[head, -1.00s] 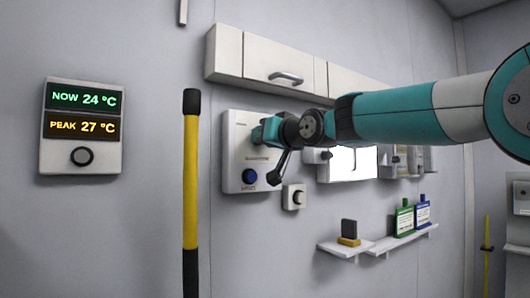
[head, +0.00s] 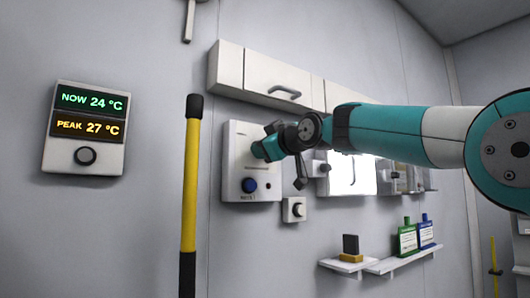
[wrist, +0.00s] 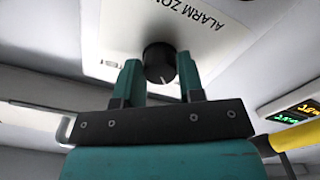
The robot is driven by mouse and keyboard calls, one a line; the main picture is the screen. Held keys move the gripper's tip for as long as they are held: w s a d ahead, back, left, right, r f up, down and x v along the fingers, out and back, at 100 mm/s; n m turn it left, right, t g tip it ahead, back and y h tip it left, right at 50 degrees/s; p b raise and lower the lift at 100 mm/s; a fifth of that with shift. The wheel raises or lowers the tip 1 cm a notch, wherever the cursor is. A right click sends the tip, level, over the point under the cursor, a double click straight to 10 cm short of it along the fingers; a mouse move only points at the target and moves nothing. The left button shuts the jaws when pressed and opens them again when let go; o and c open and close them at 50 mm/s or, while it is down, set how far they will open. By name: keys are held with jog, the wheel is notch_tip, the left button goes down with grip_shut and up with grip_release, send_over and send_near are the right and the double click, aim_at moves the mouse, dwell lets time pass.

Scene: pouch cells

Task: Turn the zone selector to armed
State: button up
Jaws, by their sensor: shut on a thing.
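The zone selector is a round black knob (wrist: 158,62) with a small pale mark, on a white panel labelled "ALARM ZO…", seen upside down in the wrist view. My gripper (wrist: 159,70) has one teal finger on each side of the knob and is shut on it. In the head view my gripper (head: 265,149) reaches the white wall panel (head: 237,145) and hides the knob. The position words around the knob are not readable, so I cannot tell which setting it points to.
A blue button (head: 249,185) sits low on the same panel, with a small white box with a round knob (head: 294,209) beside it. Cabinets (head: 262,70) hang above. A yellow pole (head: 190,190) stands to the left, and a shelf (head: 400,260) lies lower right.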

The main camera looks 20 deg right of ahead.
jog(key=shift+f+n, duration=0.1)
jog(key=shift+n, duration=0.2)
dwell(0.4)
jog(key=o, duration=0.9)
jog(key=shift+d, duration=0.1)
jog(key=b+v, duration=0.6)
jog(key=v, duration=1.1)
jog(key=shift+s+b, duration=0.2)
jog(key=shift+b, duration=0.1)
